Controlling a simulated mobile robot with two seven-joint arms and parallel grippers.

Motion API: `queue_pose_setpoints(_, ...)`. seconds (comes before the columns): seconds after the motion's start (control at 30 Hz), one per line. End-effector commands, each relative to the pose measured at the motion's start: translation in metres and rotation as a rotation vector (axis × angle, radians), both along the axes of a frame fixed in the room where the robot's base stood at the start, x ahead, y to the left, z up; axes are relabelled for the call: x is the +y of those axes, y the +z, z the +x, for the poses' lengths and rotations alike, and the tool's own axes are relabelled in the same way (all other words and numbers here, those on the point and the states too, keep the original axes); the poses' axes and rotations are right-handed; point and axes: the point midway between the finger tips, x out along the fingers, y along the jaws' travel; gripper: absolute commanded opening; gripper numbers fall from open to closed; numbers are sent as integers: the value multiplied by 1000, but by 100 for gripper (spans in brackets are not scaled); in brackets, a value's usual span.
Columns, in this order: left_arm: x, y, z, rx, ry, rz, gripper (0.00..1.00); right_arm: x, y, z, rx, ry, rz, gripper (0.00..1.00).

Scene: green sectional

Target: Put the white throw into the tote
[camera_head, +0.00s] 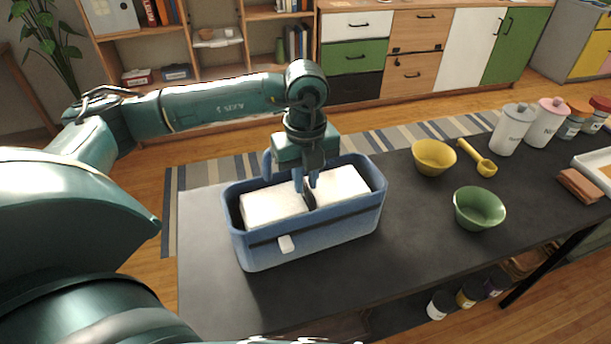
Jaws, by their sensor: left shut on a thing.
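The blue tote (312,235) stands on the dark table, with a small white tag on its front wall. The white throw (272,206) is inside the tote's rim and shows as two white blocks, left and right of a dark gap. My left gripper (306,190) reaches down into the tote from above, its fingers at the middle of the throw. It is shut on the throw, and the fingertips are partly hidden between the white parts. The throw's underside and the tote floor are hidden. My right gripper is not in view.
To the right on the table (400,245) are a yellow bowl (433,158), a green bowl (479,209), a yellow scoop (480,162) and several canisters. The table's left end is bare. Shelves and cabinets (420,45) stand behind, beyond a striped rug.

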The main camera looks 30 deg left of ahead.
Motion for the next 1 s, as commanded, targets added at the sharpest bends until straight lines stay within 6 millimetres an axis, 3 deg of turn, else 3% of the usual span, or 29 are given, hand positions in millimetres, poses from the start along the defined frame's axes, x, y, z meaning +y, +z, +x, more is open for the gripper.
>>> queue_pose_setpoints(0.5,0,-16,0,-2,0,-1,0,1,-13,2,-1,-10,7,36)
queue_pose_setpoints(0.83,0,-17,0,-2,0,-1,0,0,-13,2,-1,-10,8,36)
queue_pose_setpoints(0.87,0,-16,0,-2,0,-1,18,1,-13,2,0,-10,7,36)
queue_pose_setpoints(1.0,0,-17,0,-2,0,-1,29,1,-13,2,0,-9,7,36)
